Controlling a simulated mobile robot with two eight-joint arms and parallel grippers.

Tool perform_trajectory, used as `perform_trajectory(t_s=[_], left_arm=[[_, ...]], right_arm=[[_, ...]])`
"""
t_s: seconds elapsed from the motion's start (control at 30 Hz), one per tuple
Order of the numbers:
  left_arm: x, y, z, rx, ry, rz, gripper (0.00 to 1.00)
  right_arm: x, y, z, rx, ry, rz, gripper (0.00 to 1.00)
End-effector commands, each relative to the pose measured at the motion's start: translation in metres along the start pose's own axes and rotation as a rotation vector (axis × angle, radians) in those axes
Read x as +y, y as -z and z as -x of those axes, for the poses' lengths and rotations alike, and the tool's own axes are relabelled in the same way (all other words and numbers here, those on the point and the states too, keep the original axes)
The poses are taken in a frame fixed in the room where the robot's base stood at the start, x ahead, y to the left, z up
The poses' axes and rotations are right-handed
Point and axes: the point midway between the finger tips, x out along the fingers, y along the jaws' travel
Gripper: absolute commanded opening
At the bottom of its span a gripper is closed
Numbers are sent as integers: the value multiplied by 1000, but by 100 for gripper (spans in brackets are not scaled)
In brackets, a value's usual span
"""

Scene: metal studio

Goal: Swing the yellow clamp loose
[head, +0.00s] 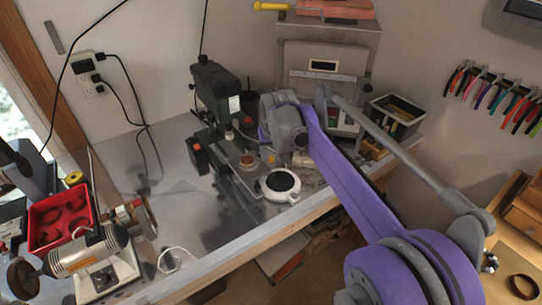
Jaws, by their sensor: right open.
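My right arm reaches in from the lower right, and its grey wrist and gripper (272,138) are beside the drill press (218,98) on the bench. The wrist covers most of the fingers; the gripper is open and I see nothing held in it. A small yellow piece (271,159), which may be the yellow clamp, shows just below the wrist by the drill press table. It is too small to tell its shape or whether it touches the gripper. My left gripper is not in view.
A white round device with a dark top (279,185) sits near the bench's front edge. A bench grinder (85,255) and red bin (62,215) stand at left. A grey cabinet (325,60) and dark bin (395,112) are behind. The bench (160,180) is clear left of the press.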

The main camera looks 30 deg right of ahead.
Motion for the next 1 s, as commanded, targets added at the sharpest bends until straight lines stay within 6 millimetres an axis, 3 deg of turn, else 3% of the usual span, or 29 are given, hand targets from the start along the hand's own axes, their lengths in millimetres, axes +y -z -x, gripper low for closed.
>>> perform_trajectory(t_s=[0.2, 0.53, 0.83, 1.0], left_arm=[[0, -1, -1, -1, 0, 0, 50], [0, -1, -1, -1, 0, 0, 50], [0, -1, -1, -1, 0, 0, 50], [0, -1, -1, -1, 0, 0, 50]], right_arm=[[0, 0, -21, 0, 0, 0, 54], [0, 0, -24, 0, 0, 0, 52], [0, 0, -24, 0, 0, 0, 0], [0, 0, -24, 0, 0, 0, 0]])
